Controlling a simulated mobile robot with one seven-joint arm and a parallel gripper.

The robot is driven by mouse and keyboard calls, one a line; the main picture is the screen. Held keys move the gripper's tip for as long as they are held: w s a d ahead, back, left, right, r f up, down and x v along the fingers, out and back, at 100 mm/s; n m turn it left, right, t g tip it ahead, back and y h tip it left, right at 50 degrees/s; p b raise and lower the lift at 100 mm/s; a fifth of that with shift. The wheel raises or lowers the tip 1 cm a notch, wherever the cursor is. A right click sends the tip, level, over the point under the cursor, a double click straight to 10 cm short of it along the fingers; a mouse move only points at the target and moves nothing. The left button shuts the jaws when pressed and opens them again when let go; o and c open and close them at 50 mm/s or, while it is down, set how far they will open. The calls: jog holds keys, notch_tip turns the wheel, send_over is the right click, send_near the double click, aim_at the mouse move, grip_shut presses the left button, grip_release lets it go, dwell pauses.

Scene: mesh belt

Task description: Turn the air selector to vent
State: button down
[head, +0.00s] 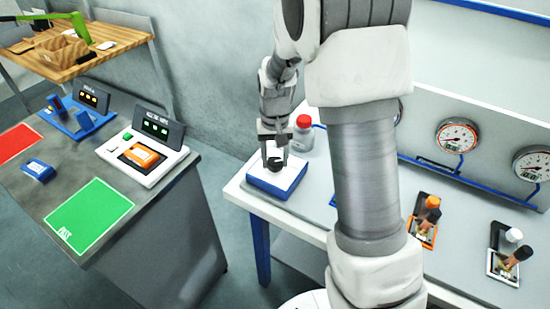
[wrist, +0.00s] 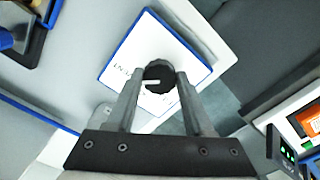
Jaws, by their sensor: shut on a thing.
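The air selector is a black round knob (wrist: 159,74) with a white pointer mark, on a white plate with a blue edge (wrist: 193,82). In the head view the blue and white selector box (head: 268,185) stands at the left end of the white bench. My gripper (head: 275,160) points down at the knob from above. In the wrist view its two fingers (wrist: 160,80) are on either side of the knob, shut on it. Small lettering shows on the plate left of the knob, but the fingers hide part of the plate and I cannot read it fully.
Pressure gauges (head: 457,135) and small valve units (head: 424,220) are along the bench to the right. A grey counter with a green mat (head: 90,214) is at the left, across a gap.

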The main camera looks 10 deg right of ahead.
aim_at(275, 162)
jog(key=shift+c, duration=1.4)
grip_release()
notch_tip(275, 162, up, 18)
jog(key=shift+f+p, duration=0.2)
jog(key=shift+p, duration=0.2)
jog(key=s+r+n+t, duration=0.1)
jog(key=s+t, duration=0.1)
jog(key=s, duration=0.9)
jog(key=s+r+t, duration=0.2)
jog(key=s+t, duration=0.1)
jog(key=s, duration=0.9)
jog(key=shift+d+r+n+t, duration=0.3)
jog(key=shift+d+n, duration=0.05)
jog(key=shift+n, duration=0.05)
